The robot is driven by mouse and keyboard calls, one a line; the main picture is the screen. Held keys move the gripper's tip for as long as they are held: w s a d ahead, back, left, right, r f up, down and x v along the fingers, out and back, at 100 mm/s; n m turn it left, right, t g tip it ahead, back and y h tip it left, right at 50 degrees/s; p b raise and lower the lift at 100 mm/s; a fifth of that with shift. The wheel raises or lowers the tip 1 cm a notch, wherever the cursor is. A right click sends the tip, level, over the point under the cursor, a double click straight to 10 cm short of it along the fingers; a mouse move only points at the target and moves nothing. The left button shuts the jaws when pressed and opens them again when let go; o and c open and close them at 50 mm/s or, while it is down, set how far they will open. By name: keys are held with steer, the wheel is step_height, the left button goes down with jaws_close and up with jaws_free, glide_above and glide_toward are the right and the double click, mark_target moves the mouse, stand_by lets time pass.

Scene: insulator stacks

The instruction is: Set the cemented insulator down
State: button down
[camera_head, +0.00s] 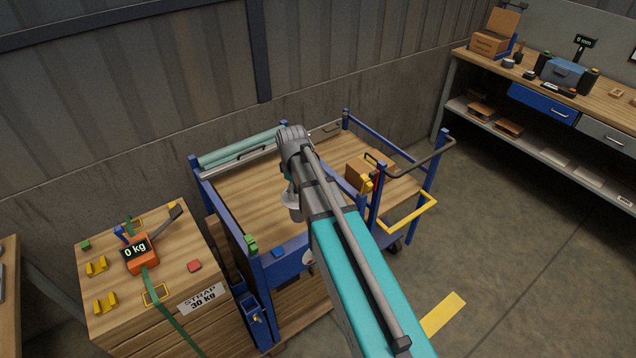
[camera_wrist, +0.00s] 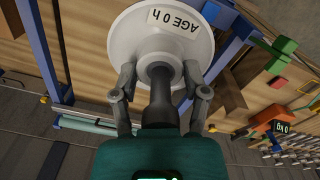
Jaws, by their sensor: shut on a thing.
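The cemented insulator (camera_wrist: 160,38) is a white disc with a dark stem, and its label reads "AGE 0 h", upside down in the wrist view. My gripper (camera_wrist: 158,82) is shut on it, with a finger on each side of its neck. In the head view a pale part of the insulator (camera_head: 291,199) shows beside my arm, in front of the blue cart's wooden deck (camera_head: 245,205). My arm hides most of the gripper there. I cannot tell how high the insulator is above the deck.
The blue-railed cart carries a cardboard-brown box (camera_head: 368,170) at its right. A wooden crate (camera_head: 110,275) with a "STRAP 30 kg" label and an orange "0 kg" gauge (camera_head: 141,253) stands at the left. A workbench (camera_head: 600,115) stands at the right. Much of the deck is bare.

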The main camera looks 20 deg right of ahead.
steer(key=shift+f, duration=0.1)
steer(key=shift+f+b, duration=1.3)
steer(key=shift+b, duration=0.1)
steer(key=shift+s, duration=0.2)
